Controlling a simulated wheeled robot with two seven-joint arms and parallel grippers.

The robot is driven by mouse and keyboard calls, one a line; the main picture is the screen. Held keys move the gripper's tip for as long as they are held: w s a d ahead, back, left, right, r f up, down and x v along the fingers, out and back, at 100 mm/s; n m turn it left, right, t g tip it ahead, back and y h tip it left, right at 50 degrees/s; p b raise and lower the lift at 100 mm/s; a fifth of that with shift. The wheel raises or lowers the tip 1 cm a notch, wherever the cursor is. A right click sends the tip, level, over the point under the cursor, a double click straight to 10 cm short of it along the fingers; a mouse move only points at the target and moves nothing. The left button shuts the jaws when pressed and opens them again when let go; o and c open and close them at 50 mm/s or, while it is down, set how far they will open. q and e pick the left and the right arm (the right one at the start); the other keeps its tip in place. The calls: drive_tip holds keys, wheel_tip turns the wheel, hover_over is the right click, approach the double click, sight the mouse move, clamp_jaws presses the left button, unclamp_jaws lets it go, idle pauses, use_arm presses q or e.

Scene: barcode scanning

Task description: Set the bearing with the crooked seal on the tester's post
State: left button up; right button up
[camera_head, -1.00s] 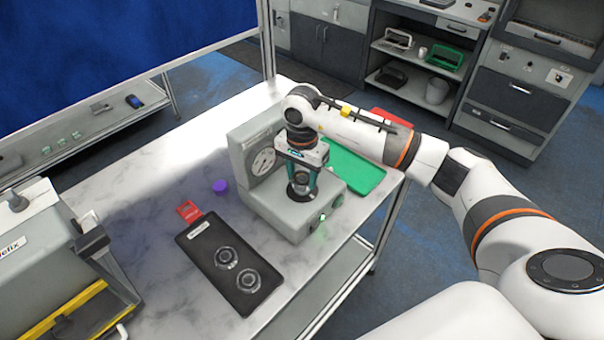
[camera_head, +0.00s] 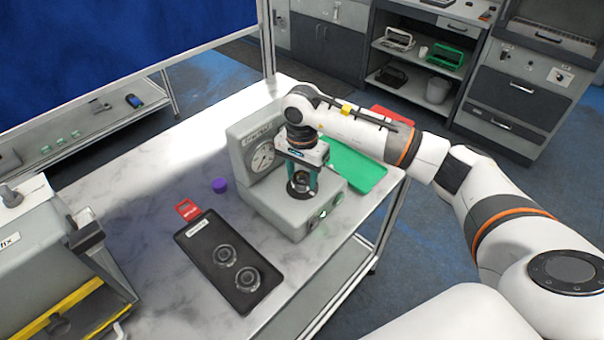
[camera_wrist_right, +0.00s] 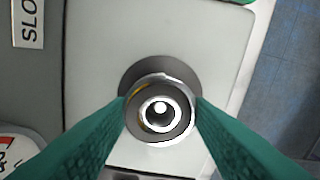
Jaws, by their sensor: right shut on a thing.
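The tester (camera_head: 272,206) is a grey block with a round dial, standing on the marble table. My right gripper (camera_head: 301,192) is over the tester's front platform, pointing down. In the right wrist view its green fingers (camera_wrist_right: 160,112) are shut on a bearing (camera_wrist_right: 140,125), a dark ring with a bright inner ring. The post's bright round tip (camera_wrist_right: 160,108) shows within the bearing's bore, so the bearing is around or directly above the post; I cannot tell how far down it sits. The state of its seal is unclear. My left gripper is not in view.
A black tray (camera_head: 205,238) with two more bearings (camera_head: 247,279) lies left of the tester. A red tag (camera_head: 188,209) and a purple cap (camera_head: 219,185) are near it. A green tray (camera_head: 358,172) is behind the tester. A grey machine (camera_head: 50,262) fills the left edge.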

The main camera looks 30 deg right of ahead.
drive_tip(key=shift+f, duration=0.15)
drive_tip(key=o, duration=1.5)
drive_tip(key=shift+r+p, duration=1.7)
drive_tip(key=shift+r, duration=2.1)
